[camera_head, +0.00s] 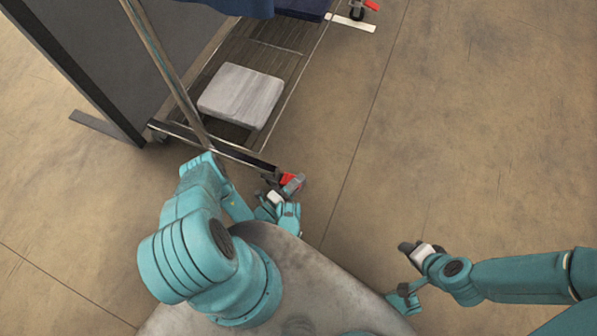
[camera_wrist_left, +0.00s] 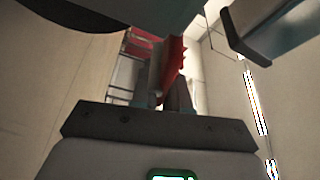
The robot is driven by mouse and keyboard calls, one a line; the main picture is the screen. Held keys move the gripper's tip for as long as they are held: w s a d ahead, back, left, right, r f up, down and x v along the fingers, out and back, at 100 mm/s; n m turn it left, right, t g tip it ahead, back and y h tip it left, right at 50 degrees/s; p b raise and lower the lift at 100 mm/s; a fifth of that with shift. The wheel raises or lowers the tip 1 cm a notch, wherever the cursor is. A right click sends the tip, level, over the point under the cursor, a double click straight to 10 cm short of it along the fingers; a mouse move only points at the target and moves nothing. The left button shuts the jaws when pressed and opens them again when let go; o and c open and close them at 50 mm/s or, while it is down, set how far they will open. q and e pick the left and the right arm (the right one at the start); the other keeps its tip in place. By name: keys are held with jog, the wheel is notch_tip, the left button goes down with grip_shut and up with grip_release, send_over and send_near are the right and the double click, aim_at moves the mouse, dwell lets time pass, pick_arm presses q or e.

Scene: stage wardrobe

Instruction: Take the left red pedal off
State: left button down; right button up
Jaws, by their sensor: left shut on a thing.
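The near red pedal (camera_head: 291,180) is at the lower right corner of the wheeled rack's base, the left one of the two red pedals in the head view. My left gripper (camera_head: 288,188) is shut on it, and its fingers hide part of it. In the left wrist view the red pedal (camera_wrist_left: 173,68) stands between the grey fingers of my left gripper (camera_wrist_left: 170,88). The other red pedal (camera_head: 371,5) is on the far caster at the top. My right gripper (camera_head: 408,248) is over the floor at the right, away from the rack; its finger gap is not clear.
The rack's base (camera_head: 215,146) carries a pale square block (camera_head: 241,95) on a dark slatted shelf. A slanted metal post (camera_head: 165,70) and a dark panel (camera_head: 85,50) stand at the left. Dark blue cloth (camera_head: 235,6) shows at the top. The floor at the right is clear.

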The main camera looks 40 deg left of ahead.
pick_arm(q)
jog(key=shift+w, duration=0.1)
dwell(0.3)
jog(key=c, duration=1.2)
grip_release()
jog(key=s, duration=0.4)
jog(key=s+a+f, duration=0.1)
jog(key=s, duration=0.3)
jog(key=s+p, duration=0.1)
jog(key=s, duration=0.3)
jog(key=shift+a+f, duration=0.15)
jog(key=shift+a, duration=0.2)
pick_arm(e)
jog(key=shift+s+a+r, duration=0.1)
jog(key=shift+s+r, duration=0.35)
jog(key=shift+r, duration=0.1)
